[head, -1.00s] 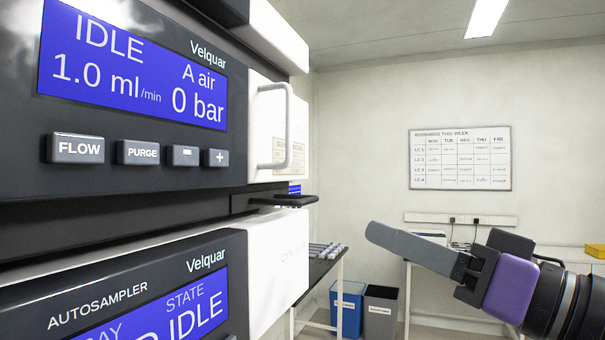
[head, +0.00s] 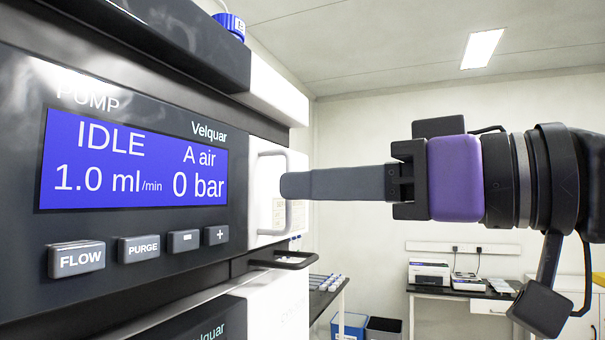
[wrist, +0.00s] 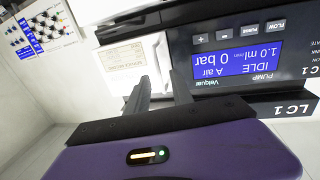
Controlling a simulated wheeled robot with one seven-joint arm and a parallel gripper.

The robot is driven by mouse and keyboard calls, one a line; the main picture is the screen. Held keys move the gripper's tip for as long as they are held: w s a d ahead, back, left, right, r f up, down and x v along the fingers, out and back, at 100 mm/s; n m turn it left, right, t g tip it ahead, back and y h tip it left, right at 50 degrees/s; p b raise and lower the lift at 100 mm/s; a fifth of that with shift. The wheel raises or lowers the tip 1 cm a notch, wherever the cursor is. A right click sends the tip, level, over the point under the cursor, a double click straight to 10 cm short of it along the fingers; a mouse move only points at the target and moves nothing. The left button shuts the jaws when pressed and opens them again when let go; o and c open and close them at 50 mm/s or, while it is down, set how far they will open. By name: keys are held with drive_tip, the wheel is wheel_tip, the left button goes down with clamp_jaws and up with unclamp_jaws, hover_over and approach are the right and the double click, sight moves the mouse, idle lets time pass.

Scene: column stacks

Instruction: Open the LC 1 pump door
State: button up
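The LC 1 pump (head: 130,170) is at the left in the head view, its display reading IDLE. Its white door (head: 262,168) is on the right part of the front and looks closed. A light-grey bar handle (head: 289,222) stands upright on the door. My gripper (head: 290,185) is at the handle, and a grey finger hides the handle's middle. In the wrist view my two fingers (wrist: 160,82) look apart, near the white door panel (wrist: 132,68).
A dark ledge (head: 284,259) juts out just below the pump door. The autosampler module (head: 210,325) is below, another module (head: 190,45) above. A bench with devices (head: 430,274) and bins (head: 384,329) stand farther back.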

drive_tip(key=shift+x, duration=1.1)
clamp_jaws()
idle(0.7)
